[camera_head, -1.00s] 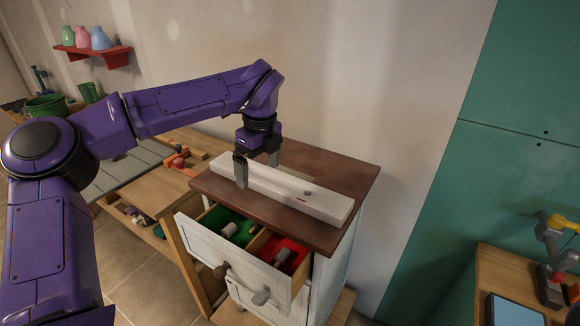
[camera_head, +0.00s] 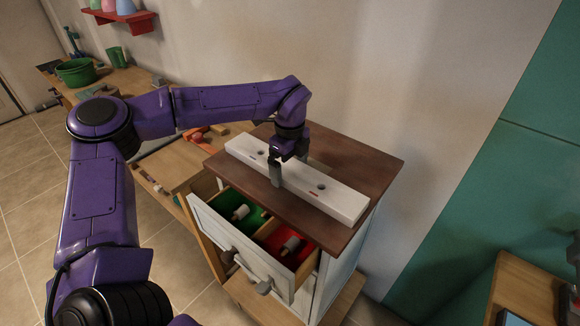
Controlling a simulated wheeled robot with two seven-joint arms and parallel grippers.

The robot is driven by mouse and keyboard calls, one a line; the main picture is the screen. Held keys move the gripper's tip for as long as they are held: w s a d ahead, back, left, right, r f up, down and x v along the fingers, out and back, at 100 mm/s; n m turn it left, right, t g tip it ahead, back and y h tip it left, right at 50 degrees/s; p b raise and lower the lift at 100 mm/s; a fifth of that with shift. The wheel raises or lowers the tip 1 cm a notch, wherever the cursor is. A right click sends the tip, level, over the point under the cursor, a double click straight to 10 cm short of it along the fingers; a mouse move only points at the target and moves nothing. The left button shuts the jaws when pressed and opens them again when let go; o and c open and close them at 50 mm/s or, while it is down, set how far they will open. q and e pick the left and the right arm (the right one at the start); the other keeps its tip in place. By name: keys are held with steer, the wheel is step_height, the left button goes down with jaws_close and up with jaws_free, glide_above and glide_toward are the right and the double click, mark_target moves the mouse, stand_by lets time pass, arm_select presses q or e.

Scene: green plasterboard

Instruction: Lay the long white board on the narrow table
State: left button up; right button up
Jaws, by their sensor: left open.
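The long white board (camera_head: 335,196) lies flat on the dark brown top (camera_head: 375,166) of a narrow white table with drawers. Two dark round spots and a small red mark show on the board's upper face. My left gripper (camera_head: 288,170) points down at the middle of the board, its jaws apart. One finger shows in front of the board's near edge and the other appears on its far side. I cannot tell whether either finger touches the board. My right gripper is not in view.
The table's top drawer (camera_head: 250,262) is pulled out at the front, with green and red compartments holding small items. A wooden workbench (camera_head: 172,165) with orange pieces stands at left. A green wall panel (camera_head: 500,190) and another wooden bench (camera_head: 525,290) are at right.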

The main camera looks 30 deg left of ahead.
arm_select(q)
steer(key=shift+s, duration=0.25)
steer(key=shift+w, duration=0.1)
steer(key=c, duration=1.4)
